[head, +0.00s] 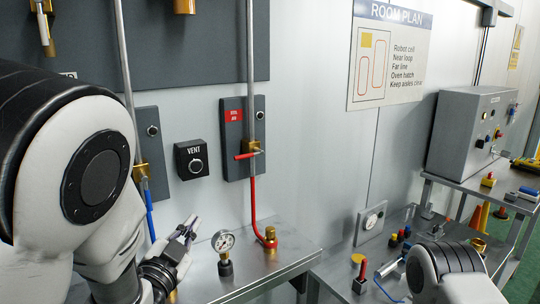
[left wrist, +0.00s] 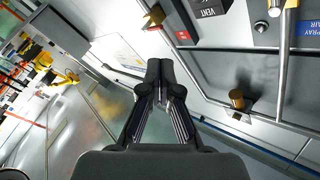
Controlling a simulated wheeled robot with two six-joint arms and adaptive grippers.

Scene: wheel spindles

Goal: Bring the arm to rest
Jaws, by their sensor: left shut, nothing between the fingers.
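My left arm comes in from the left of the head view, large and close. Its gripper (head: 188,228) is above the steel bench, near the wall, left of a round pressure gauge (head: 223,241). In the left wrist view the two dark fingers of the gripper (left wrist: 161,88) come together at their tips, with nothing held between them. My right arm shows only in part at the lower right of the head view; its gripper is not seen.
A steel bench (head: 258,270) runs below the wall. A brass fitting with a red hose (head: 252,205) stands right of the gauge. A black VENT box (head: 191,159) and a red-handled valve (head: 247,155) are on the wall. A grey control box (head: 462,135) stands at right.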

